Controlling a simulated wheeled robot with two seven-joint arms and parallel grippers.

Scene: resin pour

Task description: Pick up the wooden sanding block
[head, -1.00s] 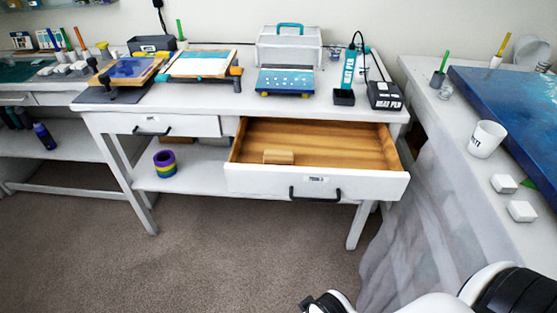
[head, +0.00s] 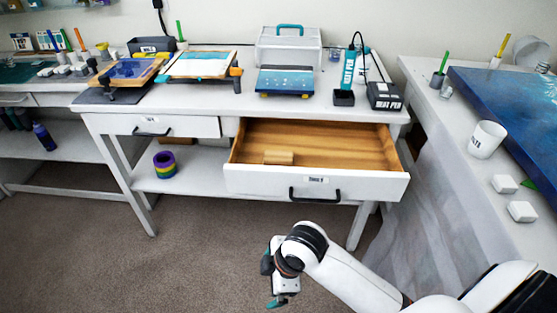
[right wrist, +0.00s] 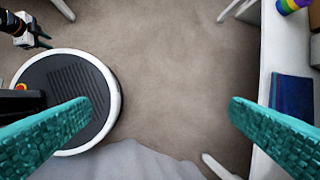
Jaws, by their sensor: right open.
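The wooden sanding block (head: 278,157), a small light-brown block, lies inside the open drawer (head: 315,184), near its front left. My right gripper (head: 277,300) is in front of the bench, below the drawer and over the carpet, well apart from the block.
The drawer front has a dark handle (head: 315,195). A rainbow tape roll (head: 165,164) sits on the lower shelf. The white bench top (head: 215,97) holds tools and a heat pen (head: 347,70). A side table at right holds a white cup (head: 487,139). Carpet in front is clear.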

